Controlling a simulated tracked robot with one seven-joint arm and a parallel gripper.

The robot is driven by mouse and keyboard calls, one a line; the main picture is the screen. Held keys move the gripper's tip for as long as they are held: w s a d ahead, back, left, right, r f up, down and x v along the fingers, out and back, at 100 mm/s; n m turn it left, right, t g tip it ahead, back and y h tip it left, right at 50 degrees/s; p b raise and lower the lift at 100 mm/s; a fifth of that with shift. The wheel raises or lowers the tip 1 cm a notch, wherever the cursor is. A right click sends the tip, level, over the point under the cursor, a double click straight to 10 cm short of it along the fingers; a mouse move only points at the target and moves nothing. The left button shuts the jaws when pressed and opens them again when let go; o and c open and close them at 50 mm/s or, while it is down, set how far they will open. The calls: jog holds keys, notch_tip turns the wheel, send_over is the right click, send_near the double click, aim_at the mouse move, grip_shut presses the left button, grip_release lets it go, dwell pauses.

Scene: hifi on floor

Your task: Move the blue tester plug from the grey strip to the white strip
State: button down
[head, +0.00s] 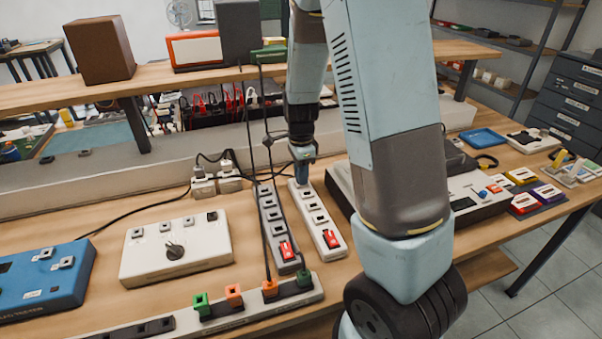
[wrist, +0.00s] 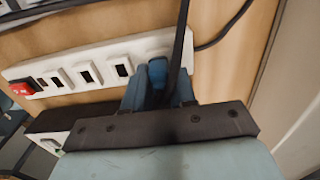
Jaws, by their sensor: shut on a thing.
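The white strip (head: 318,222) lies on the bench with its red switch at the near end; it also crosses the wrist view (wrist: 105,70). The grey strip (head: 270,215) lies just left of it, with a red switch too. My gripper (head: 302,160) points down over the far end of the white strip. In the wrist view its fingers (wrist: 160,92) are shut on the blue tester plug (wrist: 157,72), at the end away from the switch. The plug shows as a small blue patch in the head view (head: 302,179). I cannot tell whether it is seated in a socket.
A dark cable (wrist: 182,40) passes close by the plug in the wrist view. A front strip (head: 240,316) carries green and orange plugs. A white box with a knob (head: 175,250) stands left, and a grey-white device (head: 345,185) stands close on the right.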

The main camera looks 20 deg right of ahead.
jog(key=shift+f, duration=0.1)
dwell(0.8)
jog(key=c, duration=0.8)
grip_release()
jog(key=shift+c, duration=0.2)
notch_tip(320, 180, up, 19)
jog(key=shift+f, duration=0.15)
dwell(0.5)
jog(key=shift+w, duration=0.1)
